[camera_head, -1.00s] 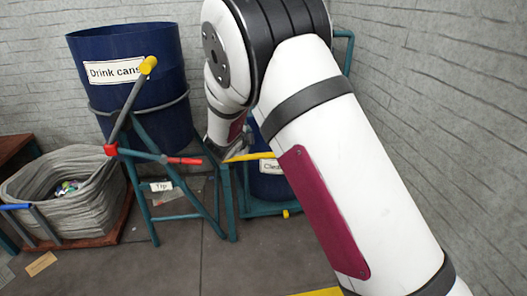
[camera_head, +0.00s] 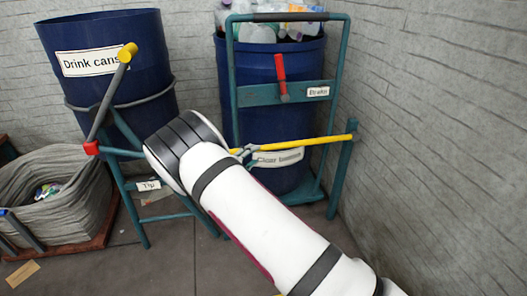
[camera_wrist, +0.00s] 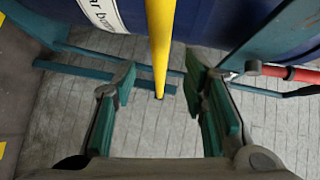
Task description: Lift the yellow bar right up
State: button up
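The yellow bar (camera_head: 310,143) is a long thin bar in front of the bottle barrel, nearly level with its right end slightly higher. Its right end meets a teal post, and its left end is by my gripper. In the wrist view the yellow bar (camera_wrist: 161,45) runs down from the top edge and ends between my two fingers. My gripper (camera_wrist: 159,80) is open, with a finger on each side of the bar and a visible gap to both. In the head view my gripper (camera_head: 243,153) is small and mostly hidden behind my arm.
A blue bottle barrel (camera_head: 226,75) stands in a teal frame (camera_head: 347,180) with a red lever (camera_head: 280,72). The drink cans barrel (camera_head: 145,85) with a yellow-tipped lever (camera_head: 127,52) is left. A grey basket (camera_head: 75,210) sits lower left. The grey wall bounds the right.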

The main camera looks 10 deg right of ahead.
aim_at(261, 150)
jog(key=b+x, duration=0.2)
jog(key=x, duration=0.6)
jog(key=shift+w, duration=0.1)
grip_shut()
